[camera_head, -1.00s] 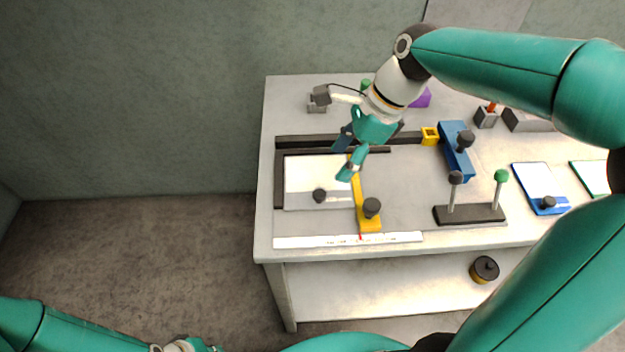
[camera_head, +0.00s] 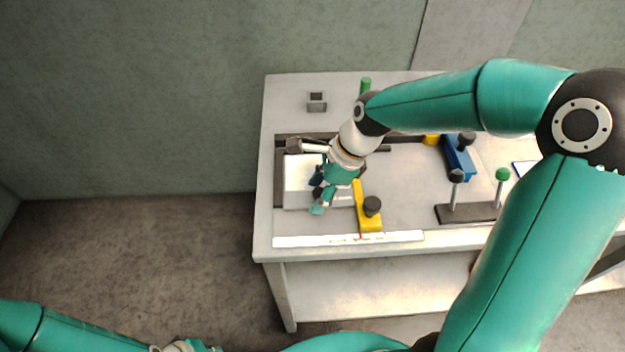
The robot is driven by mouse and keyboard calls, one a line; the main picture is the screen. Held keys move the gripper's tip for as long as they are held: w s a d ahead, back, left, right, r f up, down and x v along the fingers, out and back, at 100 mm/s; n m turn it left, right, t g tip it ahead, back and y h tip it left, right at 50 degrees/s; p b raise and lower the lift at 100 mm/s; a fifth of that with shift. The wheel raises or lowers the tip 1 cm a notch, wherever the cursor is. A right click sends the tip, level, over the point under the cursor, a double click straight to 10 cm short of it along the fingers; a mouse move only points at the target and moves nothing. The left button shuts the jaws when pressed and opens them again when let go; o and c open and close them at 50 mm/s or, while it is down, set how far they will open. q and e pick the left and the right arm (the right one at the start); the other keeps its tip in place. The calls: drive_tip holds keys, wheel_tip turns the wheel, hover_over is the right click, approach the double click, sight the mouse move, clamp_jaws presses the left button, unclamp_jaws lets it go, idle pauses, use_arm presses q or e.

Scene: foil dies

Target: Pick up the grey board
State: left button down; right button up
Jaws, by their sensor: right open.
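The grey board (camera_head: 297,199) lies flat at the left of the table, with a pale sheet covering most of it and a grey strip along its near edge. My right gripper (camera_head: 317,194) is open over the board, its fingers pointing down around the place of the board's black knob. The knob is hidden by the fingers, and I cannot tell whether they touch it. My left arm shows only at the bottom left edge; its gripper is out of view.
A dark L-shaped fence (camera_head: 279,185) borders the board at the back and left. A white ruler strip (camera_head: 335,240) lies in front. A dark stand with two posts (camera_head: 466,214) is farther right.

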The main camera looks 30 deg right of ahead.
drive_tip(key=shift+s, duration=0.1)
clamp_jaws()
idle(0.4)
